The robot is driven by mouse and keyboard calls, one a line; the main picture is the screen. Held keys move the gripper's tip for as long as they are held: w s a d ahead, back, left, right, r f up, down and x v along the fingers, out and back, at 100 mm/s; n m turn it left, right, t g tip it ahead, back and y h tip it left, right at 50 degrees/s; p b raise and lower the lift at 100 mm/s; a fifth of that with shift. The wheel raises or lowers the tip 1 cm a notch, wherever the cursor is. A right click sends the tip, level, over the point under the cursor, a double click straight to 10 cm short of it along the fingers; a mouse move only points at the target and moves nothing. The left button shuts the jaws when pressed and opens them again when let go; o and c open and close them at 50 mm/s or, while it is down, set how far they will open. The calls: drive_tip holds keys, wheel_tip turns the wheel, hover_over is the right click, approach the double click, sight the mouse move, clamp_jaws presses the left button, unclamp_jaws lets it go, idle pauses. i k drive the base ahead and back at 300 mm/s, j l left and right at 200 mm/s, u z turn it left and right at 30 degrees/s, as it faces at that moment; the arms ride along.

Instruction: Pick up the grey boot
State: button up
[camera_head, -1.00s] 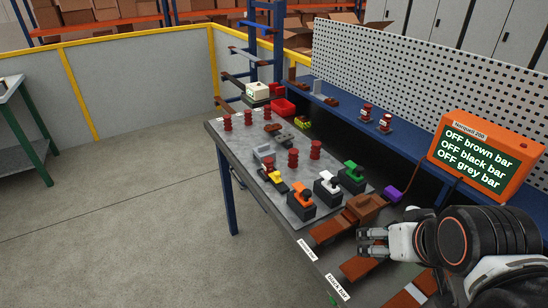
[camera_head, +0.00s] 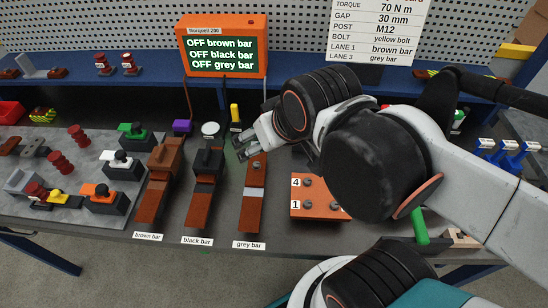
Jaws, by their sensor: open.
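A light grey, stepped piece (camera_head: 22,182) lies on the grey mat at far left and may be the grey boot; its shape is too small to be sure. Another small grey piece (camera_head: 42,66) stands on the blue shelf. My gripper (camera_head: 242,150) is open and empty, over the upper end of the grey bar (camera_head: 250,211), far to the right of both grey pieces. The grey bar is copper-coloured with a pale band and carries no grey boot that I can see; my gripper partly covers its upper end.
A brown boot (camera_head: 166,158) covers the brown bar, and a black boot (camera_head: 209,160) covers the black bar. Coloured switch-like pieces and red insulators (camera_head: 62,163) crowd the mat (camera_head: 90,218). An orange screen (camera_head: 222,47) stands behind. A brown numbered block (camera_head: 318,197) lies right of the grey bar.

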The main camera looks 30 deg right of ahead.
sight(17, 183)
drive_tip(key=i+j, duration=0.1)
drive_tip(key=j, duration=0.3)
drive_tip(key=i+j, duration=0.15)
drive_tip(key=j, duration=0.3)
drive_tip(key=i+j+u, duration=0.1)
drive_tip(key=j, duration=0.3)
drive_tip(key=i+j, duration=0.15)
drive_tip(key=j, duration=0.25)
drive_tip(key=i+j, duration=0.15)
drive_tip(key=j, duration=0.25)
